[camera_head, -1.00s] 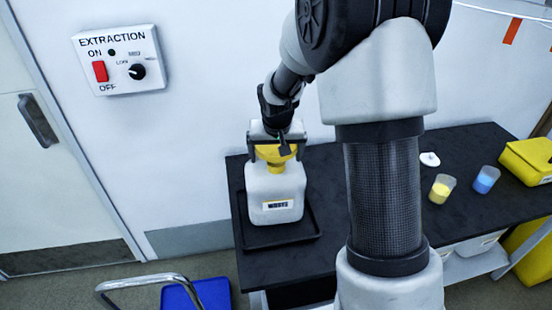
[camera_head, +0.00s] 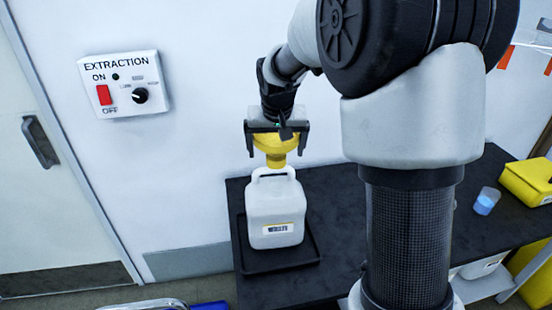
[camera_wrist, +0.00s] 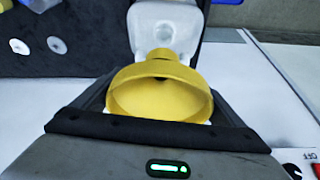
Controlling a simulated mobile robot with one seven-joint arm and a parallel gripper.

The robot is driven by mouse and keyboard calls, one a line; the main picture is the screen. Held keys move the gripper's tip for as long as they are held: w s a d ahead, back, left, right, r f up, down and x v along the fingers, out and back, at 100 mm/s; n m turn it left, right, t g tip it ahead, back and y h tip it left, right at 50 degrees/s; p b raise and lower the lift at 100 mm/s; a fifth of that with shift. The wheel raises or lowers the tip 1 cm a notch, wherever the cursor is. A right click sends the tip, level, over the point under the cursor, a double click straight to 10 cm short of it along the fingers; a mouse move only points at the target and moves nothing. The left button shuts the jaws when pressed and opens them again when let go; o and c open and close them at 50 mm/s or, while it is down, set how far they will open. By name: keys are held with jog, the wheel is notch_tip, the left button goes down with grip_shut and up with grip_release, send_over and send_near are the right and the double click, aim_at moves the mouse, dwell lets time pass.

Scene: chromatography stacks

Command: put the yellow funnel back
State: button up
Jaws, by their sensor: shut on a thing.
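The yellow funnel (camera_head: 277,148) is held in my gripper (camera_head: 277,140), spout down, above the white waste jug (camera_head: 275,215). The jug stands upright in a black tray (camera_head: 312,250) on the bench. A gap shows between the spout and the jug's body, and the jug's handle loop is visible at its top. In the wrist view the funnel (camera_wrist: 160,92) sits between my fingers, its wide mouth facing the camera.
The black bench (camera_head: 345,190) runs along the wall. A cup of blue liquid (camera_head: 486,201) and a yellow bin (camera_head: 527,180) stand at its right. The extraction switch box (camera_head: 125,83) is on the wall at left. My arm hides part of the bench.

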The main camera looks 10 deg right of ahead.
jog(key=shift+r+p, duration=0.8)
jog(key=shift+r, duration=0.55)
